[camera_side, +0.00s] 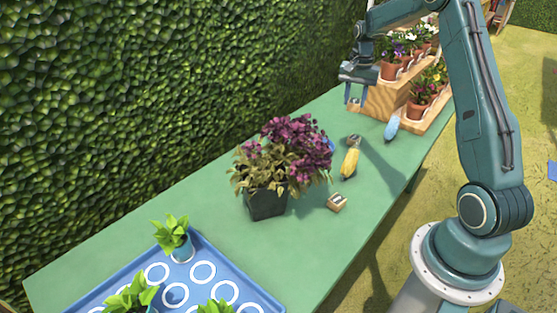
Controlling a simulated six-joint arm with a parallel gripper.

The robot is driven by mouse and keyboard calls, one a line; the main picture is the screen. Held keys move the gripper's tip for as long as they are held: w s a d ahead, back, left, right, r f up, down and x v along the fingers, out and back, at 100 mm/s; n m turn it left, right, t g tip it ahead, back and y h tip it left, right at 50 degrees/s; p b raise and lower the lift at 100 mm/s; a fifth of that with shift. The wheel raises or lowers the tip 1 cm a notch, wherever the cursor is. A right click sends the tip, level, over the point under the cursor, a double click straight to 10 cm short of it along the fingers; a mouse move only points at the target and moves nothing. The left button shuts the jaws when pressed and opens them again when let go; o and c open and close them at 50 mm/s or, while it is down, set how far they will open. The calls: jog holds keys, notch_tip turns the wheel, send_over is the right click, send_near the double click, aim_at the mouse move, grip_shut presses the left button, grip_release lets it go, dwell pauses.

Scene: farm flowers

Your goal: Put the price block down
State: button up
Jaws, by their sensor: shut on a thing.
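My gripper (355,100) is at the far end of the green table, beside the left end of the stepped wooden flower stand. Its fingers point down. It is shut on a small wooden price block (355,101), which shows only in part between the fingertips. I cannot tell whether the block touches the table.
The stepped stand (383,103) holds several potted flowers. A purple-flowered plant in a dark pot (268,204) stands mid-table. A yellow-handled tool (349,163) and a blue-handled one (392,128) lie nearby. A blue seedling tray (228,271) is in front. A hedge borders the left.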

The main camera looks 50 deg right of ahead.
jog(key=w+a+n, duration=0.7)
jog(key=w+a, duration=1)
jog(key=a, duration=0.2)
jog(key=w+a+n, duration=0.3)
jog(key=a+n, duration=0.1)
jog(key=a, duration=0.9)
jog(key=w+a+n, duration=0.2)
jog(key=a+n, duration=0.1)
jog(key=a, duration=1)
jog(key=f, duration=1.5)
jog(key=shift+w+a+f, duration=0.1)
jog(key=shift+w+f, duration=0.1)
jog(key=shift+f, duration=0.2)
jog(key=shift+f, duration=2.15)
jog(key=shift+f, duration=0.15)
